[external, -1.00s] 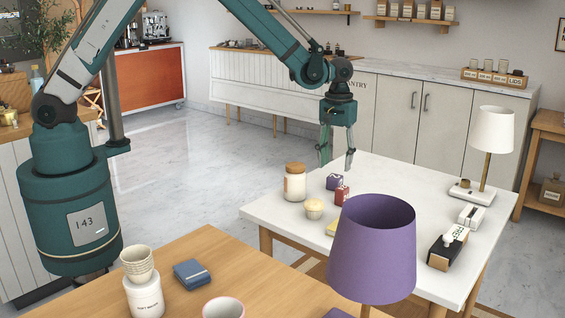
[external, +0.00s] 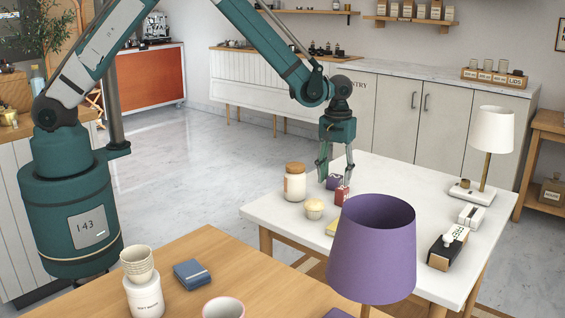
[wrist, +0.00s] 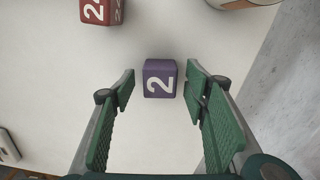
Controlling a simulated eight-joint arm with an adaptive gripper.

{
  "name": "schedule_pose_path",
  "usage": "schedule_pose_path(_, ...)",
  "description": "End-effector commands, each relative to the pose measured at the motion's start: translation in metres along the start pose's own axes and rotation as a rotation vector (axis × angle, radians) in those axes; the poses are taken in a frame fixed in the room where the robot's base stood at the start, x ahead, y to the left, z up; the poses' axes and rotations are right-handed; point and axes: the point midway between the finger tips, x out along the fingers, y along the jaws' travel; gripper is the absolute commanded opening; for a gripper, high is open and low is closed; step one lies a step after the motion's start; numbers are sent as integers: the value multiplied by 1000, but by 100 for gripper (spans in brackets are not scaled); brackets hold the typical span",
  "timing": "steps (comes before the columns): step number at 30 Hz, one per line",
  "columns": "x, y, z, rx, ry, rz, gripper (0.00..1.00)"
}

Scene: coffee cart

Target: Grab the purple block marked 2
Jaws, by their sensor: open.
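The purple block marked 2 (wrist: 160,78) lies on the white table, its white 2 facing up in the wrist view. In the external view the purple block (external: 333,182) shows partly behind my gripper's fingers. My gripper (wrist: 158,92) is open and empty, pointing down, with one green finger pad on each side of the block in the picture. In the external view my gripper (external: 335,182) is low over the table at the block. I cannot tell whether the fingers touch it.
A red block marked 2 (wrist: 96,11) sits close by; it also shows in the external view (external: 342,195). A jar with a wooden lid (external: 294,185) and a cupcake (external: 314,208) stand to the left. A purple lampshade (external: 372,250) rises in front.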

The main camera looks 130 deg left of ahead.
Motion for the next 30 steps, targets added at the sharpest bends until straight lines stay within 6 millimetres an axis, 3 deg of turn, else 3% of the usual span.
schedule_pose_path(5, 9, 0, 0, 0, 0, 0, 45)
schedule_pose_path(21, 10, 0, 0, 0, 0, 0, 45)
schedule_pose_path(27, 10, 0, 0, 0, 0, 0, 19)
schedule_pose_path(30, 9, 0, 0, 0, 0, 0, 15)
